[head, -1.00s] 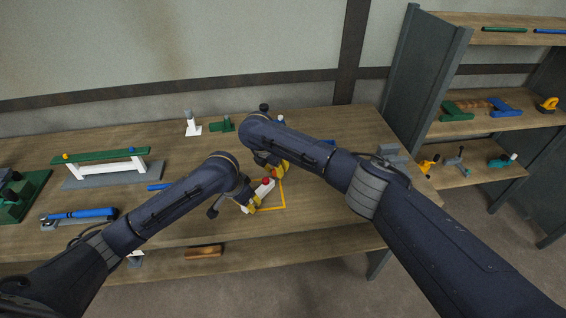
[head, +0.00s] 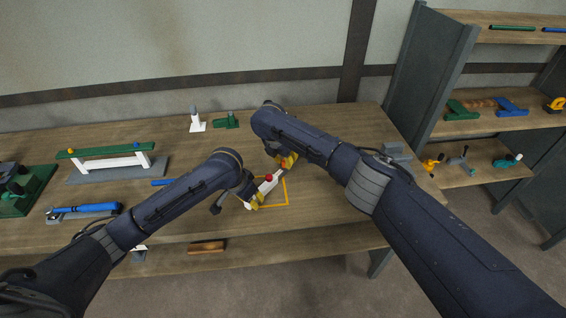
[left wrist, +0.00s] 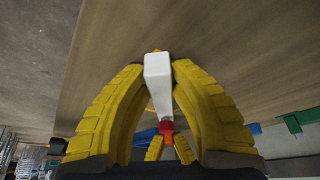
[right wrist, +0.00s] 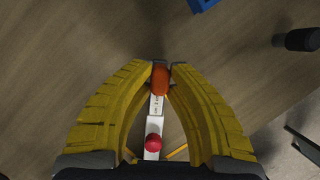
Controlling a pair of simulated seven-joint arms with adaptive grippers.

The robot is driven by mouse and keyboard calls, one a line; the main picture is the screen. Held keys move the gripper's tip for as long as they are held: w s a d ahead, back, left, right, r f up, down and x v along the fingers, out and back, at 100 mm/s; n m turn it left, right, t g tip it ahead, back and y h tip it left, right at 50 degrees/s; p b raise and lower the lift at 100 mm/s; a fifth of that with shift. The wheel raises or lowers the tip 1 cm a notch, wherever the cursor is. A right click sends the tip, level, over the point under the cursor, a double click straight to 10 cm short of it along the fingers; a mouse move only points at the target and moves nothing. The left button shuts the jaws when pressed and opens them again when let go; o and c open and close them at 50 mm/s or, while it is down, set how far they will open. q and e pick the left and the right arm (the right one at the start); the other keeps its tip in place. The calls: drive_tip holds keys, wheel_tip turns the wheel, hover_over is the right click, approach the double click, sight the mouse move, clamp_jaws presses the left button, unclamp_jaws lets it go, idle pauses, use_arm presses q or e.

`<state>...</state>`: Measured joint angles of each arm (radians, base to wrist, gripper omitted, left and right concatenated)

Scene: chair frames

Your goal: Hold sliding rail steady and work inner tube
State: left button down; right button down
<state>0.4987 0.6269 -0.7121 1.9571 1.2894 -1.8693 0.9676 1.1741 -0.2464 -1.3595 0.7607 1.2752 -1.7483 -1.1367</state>
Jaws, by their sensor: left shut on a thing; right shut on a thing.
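The sliding rail (head: 264,187) is a white bar with a red knob (head: 268,178) on top. My left gripper (head: 254,200) is shut on its near end; the left wrist view shows the white bar (left wrist: 159,80) between the yellow fingers. A thinner white inner tube (head: 278,173) with dark markings sticks out of the rail's far end, and its markings show in the right wrist view (right wrist: 157,105). My right gripper (head: 288,160) is shut on the tube's orange end (right wrist: 160,80). The fingers partly hide both ends.
A yellow outline (head: 287,192) lies on the wooden table (head: 330,205) under the rail. A green-topped stand (head: 105,152) and a blue tool (head: 88,209) are at left. A white post (head: 196,124) stands at the back. The table right of the outline is clear.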

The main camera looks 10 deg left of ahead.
use_arm(q)
drive_tip(key=shift+s+f, duration=0.1)
use_arm(e)
drive_tip(key=shift+w+d, duration=0.15)
drive_tip(key=shift+w, duration=0.05)
drive_tip(key=c, duration=1.3)
unclamp_jaws()
drive_tip(key=shift+o, duration=0.2)
drive_tip(key=shift+r, duration=0.1)
drive_tip(key=v, duration=1.1)
drive_tip(key=shift+s+r, duration=0.15)
drive_tip(key=shift+r, duration=0.25)
use_arm(q)
drive_tip(key=c, duration=1.2)
unclamp_jaws()
drive_tip(key=shift+o, duration=0.2)
